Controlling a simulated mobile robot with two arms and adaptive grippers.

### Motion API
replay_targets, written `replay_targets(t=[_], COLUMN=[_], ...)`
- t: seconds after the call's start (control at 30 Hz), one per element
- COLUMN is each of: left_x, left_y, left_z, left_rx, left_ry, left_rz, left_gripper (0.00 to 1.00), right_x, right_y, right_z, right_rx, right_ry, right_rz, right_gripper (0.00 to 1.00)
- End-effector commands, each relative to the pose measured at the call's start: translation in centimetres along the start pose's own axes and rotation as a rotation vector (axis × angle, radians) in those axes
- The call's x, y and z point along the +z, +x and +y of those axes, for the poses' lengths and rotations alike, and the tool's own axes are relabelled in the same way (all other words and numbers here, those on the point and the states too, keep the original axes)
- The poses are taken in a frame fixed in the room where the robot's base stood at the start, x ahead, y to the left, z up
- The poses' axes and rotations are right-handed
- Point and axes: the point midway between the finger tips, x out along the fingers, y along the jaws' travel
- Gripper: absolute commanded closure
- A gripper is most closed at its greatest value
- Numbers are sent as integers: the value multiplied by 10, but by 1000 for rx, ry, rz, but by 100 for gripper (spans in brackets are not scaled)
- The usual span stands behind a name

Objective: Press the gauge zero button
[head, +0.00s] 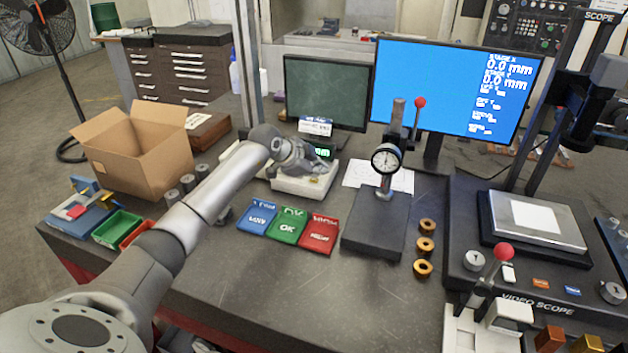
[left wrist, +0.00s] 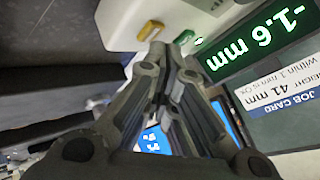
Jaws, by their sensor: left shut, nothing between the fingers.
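The gauge is a pale box (head: 290,184) near the back of the bench. Its green display (left wrist: 245,45) reads -1.6 mm in the left wrist view. A yellow button (left wrist: 150,30) and a green button (left wrist: 184,37) sit on its face; I cannot read which is zero. My left gripper (head: 318,168) is shut and empty over the gauge in the head view. Its fingertips also show in the left wrist view (left wrist: 168,62), close to both buttons; I cannot tell whether they touch. The gripper hides much of the gauge. My right gripper is not in view.
A job card (left wrist: 285,93) stands beside the display. Blue (head: 258,217), green (head: 288,225) and red (head: 319,234) mats lie in front of the gauge. A dial indicator stand (head: 377,220) is to the right. An open cardboard box (head: 140,155) is to the left.

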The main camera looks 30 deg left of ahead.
Motion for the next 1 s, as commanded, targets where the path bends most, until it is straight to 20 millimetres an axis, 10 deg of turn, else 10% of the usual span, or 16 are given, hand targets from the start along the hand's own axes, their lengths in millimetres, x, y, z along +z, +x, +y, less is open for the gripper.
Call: replay_targets(t=[1.0], left_x=[5], left_y=[7], left_z=[5], left_rx=[1], left_ry=[0], left_rz=[-1], left_gripper=[100], right_x=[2], right_y=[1], right_z=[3], right_rx=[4], right_ry=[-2], right_rz=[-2], right_gripper=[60])
